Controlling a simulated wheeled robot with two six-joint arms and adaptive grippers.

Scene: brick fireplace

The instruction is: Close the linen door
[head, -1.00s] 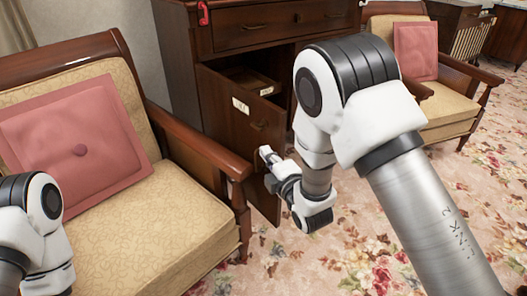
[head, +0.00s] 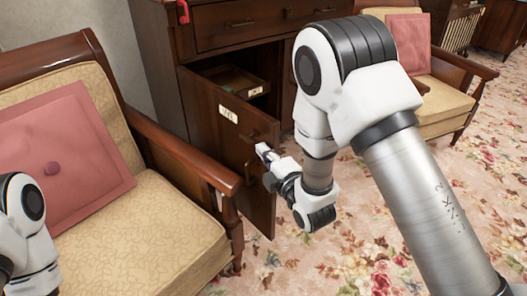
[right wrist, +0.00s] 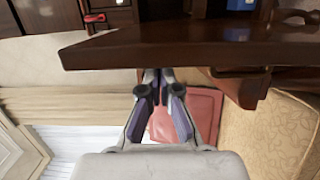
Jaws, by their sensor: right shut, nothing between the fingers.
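The linen door (head: 222,150) is a dark wood cabinet door with a white label too small to read. It stands swung open from the dark cabinet (head: 160,70), showing the inside. My right gripper (head: 263,151) is shut and empty, in front of the door near its free edge; I cannot tell whether it touches. In the right wrist view, the shut fingertips (right wrist: 158,84) lie just below a dark wooden panel edge (right wrist: 180,43), which looks like the door's. My left gripper is out of view; only part of that arm shows at the left.
An armchair (head: 160,235) with a pink cushion (head: 60,150) stands close to the door on the left. Another armchair (head: 440,95) stands at the right. An inner drawer (head: 250,85) sits inside the cabinet. Floral carpet (head: 330,262) is open in front.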

